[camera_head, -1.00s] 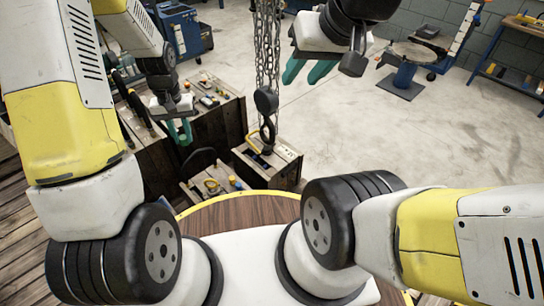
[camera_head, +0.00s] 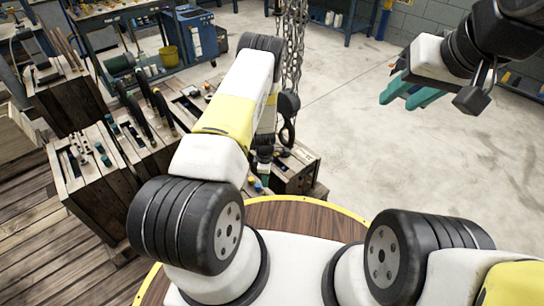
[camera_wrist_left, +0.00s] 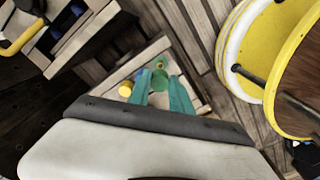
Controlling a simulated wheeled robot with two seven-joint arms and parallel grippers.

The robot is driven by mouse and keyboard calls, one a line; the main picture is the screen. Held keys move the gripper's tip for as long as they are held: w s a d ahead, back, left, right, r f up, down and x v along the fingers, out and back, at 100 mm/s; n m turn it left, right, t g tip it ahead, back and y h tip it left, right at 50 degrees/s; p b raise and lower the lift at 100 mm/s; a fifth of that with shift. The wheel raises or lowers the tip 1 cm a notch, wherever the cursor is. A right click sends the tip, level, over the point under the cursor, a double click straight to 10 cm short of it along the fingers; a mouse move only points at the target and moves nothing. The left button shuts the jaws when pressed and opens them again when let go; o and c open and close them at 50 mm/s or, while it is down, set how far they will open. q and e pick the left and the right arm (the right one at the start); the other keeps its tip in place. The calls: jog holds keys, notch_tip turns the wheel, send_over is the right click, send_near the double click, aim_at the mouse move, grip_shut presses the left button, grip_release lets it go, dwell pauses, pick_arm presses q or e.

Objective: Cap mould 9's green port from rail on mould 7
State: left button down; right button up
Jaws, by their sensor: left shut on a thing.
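My left gripper (camera_head: 263,166) is low beside the front wooden mould, under the hanging chain. In the left wrist view its teal fingers (camera_wrist_left: 162,92) are shut on a small green cap (camera_wrist_left: 159,80), above a wooden mould top (camera_wrist_left: 178,58). A yellow round cap or port (camera_wrist_left: 125,88) lies just left of the fingers. In the head view my left arm hides much of the mould (camera_head: 297,168) there. I cannot read any mould numbers, and I cannot make out the green port. My right gripper (camera_head: 412,92) is open and empty, high at the right.
A chain with a dark hook (camera_head: 287,130) hangs beside my left forearm. More wooden moulds (camera_head: 98,185) with rails and small fittings stand at the left. A round yellow-rimmed platform (camera_head: 325,215) is close in front of my base. The concrete floor at the right is clear.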

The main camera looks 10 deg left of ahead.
pick_arm(q)
jog(key=shift+s+f+n, duration=0.1)
jog(key=shift+f+n, duration=0.2)
jog(key=shift+f, duration=2.65)
jog(key=shift+f, duration=1.05)
jog(key=c, duration=1.1)
grip_release()
